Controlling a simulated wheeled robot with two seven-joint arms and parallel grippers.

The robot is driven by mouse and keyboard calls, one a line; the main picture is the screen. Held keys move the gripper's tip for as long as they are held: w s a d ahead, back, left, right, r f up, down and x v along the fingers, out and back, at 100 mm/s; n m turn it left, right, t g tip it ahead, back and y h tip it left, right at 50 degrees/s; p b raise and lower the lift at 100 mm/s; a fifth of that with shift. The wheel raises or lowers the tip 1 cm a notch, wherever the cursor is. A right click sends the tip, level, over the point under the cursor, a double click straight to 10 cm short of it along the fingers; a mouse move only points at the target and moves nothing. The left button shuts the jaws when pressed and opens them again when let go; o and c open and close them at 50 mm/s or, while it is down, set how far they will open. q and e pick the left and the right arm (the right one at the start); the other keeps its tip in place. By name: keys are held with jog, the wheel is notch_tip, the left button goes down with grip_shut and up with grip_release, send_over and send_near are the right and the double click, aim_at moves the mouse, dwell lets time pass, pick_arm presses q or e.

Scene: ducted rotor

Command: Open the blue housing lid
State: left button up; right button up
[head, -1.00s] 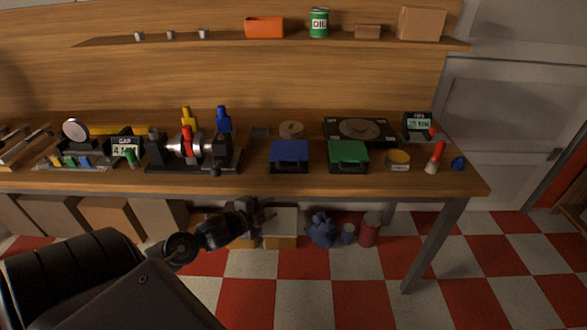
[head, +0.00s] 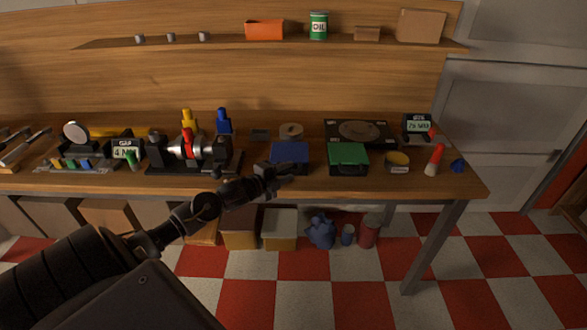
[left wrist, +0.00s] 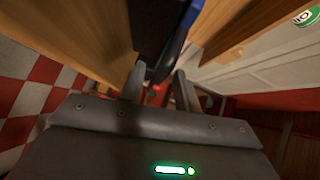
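The blue housing (head: 289,151) sits near the front of the bench, its lid looking closed and its front partly hidden by my left gripper (head: 289,173). The gripper reaches in from the lower left, in front of the housing. In the left wrist view, its two fingers (left wrist: 158,90) stand apart, so it is open. A dark and blue body, likely the blue housing (left wrist: 172,45), shows just beyond and partly between the fingertips. I cannot tell whether they touch it. My right gripper is not in view.
A green case (head: 348,157) stands close right of the blue housing. The black fixture (head: 194,160) is to its left, and a round tan part (head: 291,130) is behind. A yellow tin (head: 397,161) and a red-tipped bottle (head: 435,160) stand farther right.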

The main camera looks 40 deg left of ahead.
pick_arm(q)
jog(key=shift+x, duration=1.15)
jog(key=shift+w+d, duration=0.1)
jog(key=shift+w, duration=0.45)
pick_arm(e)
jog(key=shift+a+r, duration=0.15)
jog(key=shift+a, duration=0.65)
pick_arm(q)
jog(key=shift+f, duration=0.1)
jog(key=c, duration=0.6)
jog(key=shift+d+f, duration=0.1)
grip_shut()
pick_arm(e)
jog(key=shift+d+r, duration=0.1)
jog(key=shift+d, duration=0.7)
